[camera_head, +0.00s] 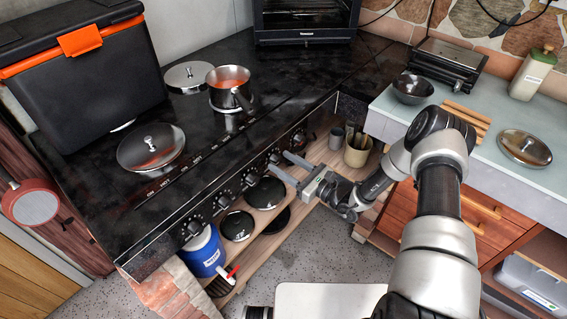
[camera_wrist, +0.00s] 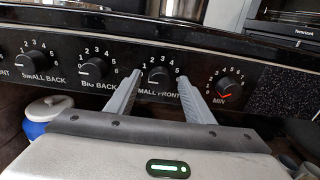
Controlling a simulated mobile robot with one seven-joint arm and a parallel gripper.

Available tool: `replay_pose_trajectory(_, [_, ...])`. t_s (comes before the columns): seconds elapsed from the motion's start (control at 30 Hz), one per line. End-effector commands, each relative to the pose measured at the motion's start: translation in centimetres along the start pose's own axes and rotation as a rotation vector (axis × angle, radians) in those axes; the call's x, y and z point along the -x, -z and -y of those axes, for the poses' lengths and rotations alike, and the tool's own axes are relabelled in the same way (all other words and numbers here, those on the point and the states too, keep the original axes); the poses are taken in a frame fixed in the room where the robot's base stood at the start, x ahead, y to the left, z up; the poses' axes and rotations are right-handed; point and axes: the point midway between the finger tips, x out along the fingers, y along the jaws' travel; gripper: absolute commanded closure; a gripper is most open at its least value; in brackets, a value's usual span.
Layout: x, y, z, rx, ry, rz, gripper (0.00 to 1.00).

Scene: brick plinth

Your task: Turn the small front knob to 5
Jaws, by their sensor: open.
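The small front knob (camera_wrist: 158,75) is a black dial on the dark stove panel (camera_wrist: 120,50), with numbers around it. Its white mark appears to point left, near 0. The label below it is partly covered by a finger. My gripper (camera_wrist: 160,77) is open, with one finger on each side of this knob; I cannot tell whether they touch it. In the head view the knob (camera_head: 273,158) sits in the panel's row, with my gripper (camera_head: 278,160) in front of it.
The big back knob (camera_wrist: 93,69) is left of the fingers and the MIN knob (camera_wrist: 229,87) right. The small back knob (camera_wrist: 36,61) is farther left. A pot (camera_head: 230,96) and a lid (camera_head: 151,147) rest on the stovetop. A blue container (camera_head: 203,252) stands below the panel.

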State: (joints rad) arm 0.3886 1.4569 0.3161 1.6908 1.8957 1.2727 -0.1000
Motion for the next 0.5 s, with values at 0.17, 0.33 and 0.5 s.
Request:
replay_pose_trajectory(0.17, [-0.43, 0.02, 0.01, -0.001, 0.001, 0.000, 0.52])
replay_pose_trajectory(0.33, [-0.42, 0.01, 0.01, -0.001, 0.001, 0.000, 0.52])
replay_pose_trajectory(0.5, [-0.40, 0.02, 0.00, -0.001, 0.000, 0.000, 0.81])
